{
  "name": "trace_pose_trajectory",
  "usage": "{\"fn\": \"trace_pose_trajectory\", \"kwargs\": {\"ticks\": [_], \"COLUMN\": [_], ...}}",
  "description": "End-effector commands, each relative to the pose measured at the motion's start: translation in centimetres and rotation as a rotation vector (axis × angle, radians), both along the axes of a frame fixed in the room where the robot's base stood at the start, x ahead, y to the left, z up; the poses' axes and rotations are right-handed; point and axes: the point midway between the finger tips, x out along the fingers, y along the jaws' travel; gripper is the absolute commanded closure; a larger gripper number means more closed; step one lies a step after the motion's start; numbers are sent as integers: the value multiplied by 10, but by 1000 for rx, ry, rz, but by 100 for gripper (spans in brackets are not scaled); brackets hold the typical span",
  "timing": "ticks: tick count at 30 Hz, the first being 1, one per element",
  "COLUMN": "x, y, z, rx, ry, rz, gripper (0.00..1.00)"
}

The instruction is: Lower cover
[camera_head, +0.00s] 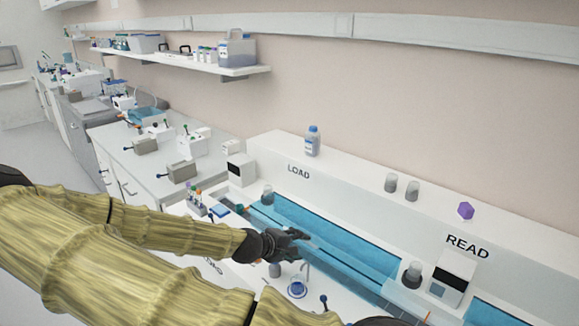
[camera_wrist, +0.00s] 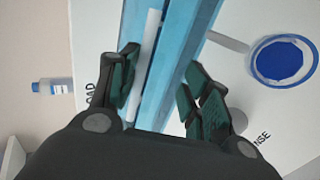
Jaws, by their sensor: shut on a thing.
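The cover (camera_head: 348,265) is a long, clear blue panel along the tube track on the white bench. It also shows in the wrist view (camera_wrist: 178,55), running between my fingers with a pale strip beside it. My gripper (camera_head: 303,240) is at the cover's front side, about midway along its length. In the wrist view my fingers (camera_wrist: 160,82) stand on either side of the cover, shut on it with a wide spread. The exact contact is partly hidden, and I cannot tell the cover's tilt for certain.
A round blue-centred dish (camera_head: 297,288) stands in front of the track, close to my gripper. A white READ box (camera_head: 452,275) stands at the right. A bottle (camera_head: 313,141) and grey-lidded jars (camera_head: 391,183) stand on the raised back ledge. A tube rack (camera_head: 196,203) is at the left.

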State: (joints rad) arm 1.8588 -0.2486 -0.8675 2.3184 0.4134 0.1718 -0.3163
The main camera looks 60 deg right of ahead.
Motion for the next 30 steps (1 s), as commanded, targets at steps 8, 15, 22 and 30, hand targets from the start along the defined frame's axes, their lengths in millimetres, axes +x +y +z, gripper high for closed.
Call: {"fn": "trace_pose_trajectory", "kwargs": {"ticks": [8,15,22,30], "x": [7,7,7,8], "y": [24,42,43,30], "z": [13,24,26,26], "rx": [-18,-37,-39,-27], "ry": [2,0,-1,-4], "rz": [11,14,13,13], "gripper": [71,74,73,81]}}
